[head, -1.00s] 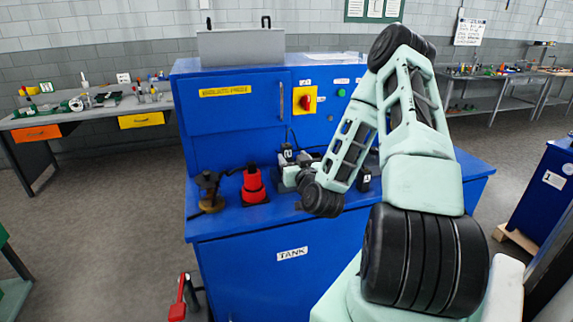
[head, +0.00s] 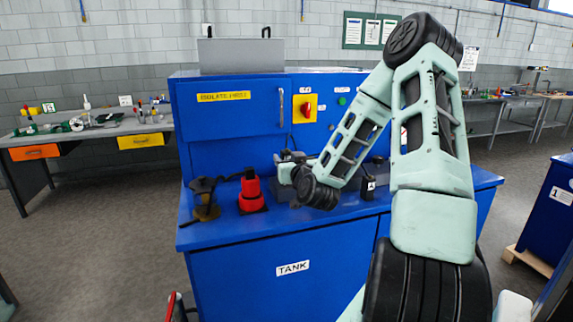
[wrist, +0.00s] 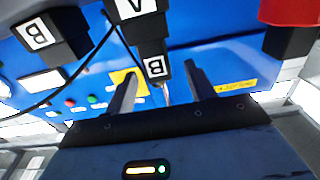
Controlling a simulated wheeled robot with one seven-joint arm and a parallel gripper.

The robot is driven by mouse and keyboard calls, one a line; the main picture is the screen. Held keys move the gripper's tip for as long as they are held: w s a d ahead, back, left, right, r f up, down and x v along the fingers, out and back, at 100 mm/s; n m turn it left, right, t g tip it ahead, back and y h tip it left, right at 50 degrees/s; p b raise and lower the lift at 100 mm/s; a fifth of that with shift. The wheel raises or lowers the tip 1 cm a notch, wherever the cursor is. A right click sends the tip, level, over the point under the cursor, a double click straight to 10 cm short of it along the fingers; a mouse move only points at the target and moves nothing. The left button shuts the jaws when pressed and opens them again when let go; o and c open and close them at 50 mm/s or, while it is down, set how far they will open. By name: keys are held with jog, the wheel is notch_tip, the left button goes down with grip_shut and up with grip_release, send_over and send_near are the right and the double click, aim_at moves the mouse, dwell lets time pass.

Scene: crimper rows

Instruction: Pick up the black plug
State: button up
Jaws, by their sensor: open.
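My gripper (wrist: 163,90) is open, with its two dark fingers spread in the wrist view. A black block with a white B label (wrist: 154,52) shows between and beyond the fingertips, apart from them as far as I can see. It looks like the black plug, but I cannot tell for certain. Above it in the picture is a white A label (wrist: 135,7). A small black block labelled A (head: 369,187) stands right of my wrist.
Another black block labelled B (wrist: 65,35) and a black cable (wrist: 80,71) show in the wrist view. A red fitting (head: 251,191) and a dark fitting with a brass base (head: 205,198) stand left on the blue cabinet (head: 230,236). The cabinet's front left top is clear.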

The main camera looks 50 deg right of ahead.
aim_at(285, 155)
jog(key=shift+f+p+x, duration=0.15)
jog(key=shift+p+x, duration=0.55)
jog(key=shift+x, duration=0.65)
jog(key=shift+f+p+x, duration=0.2)
jog(key=shift+p+x, duration=0.45)
jog(key=shift+x, duration=0.7)
jog(key=c, duration=1.1)
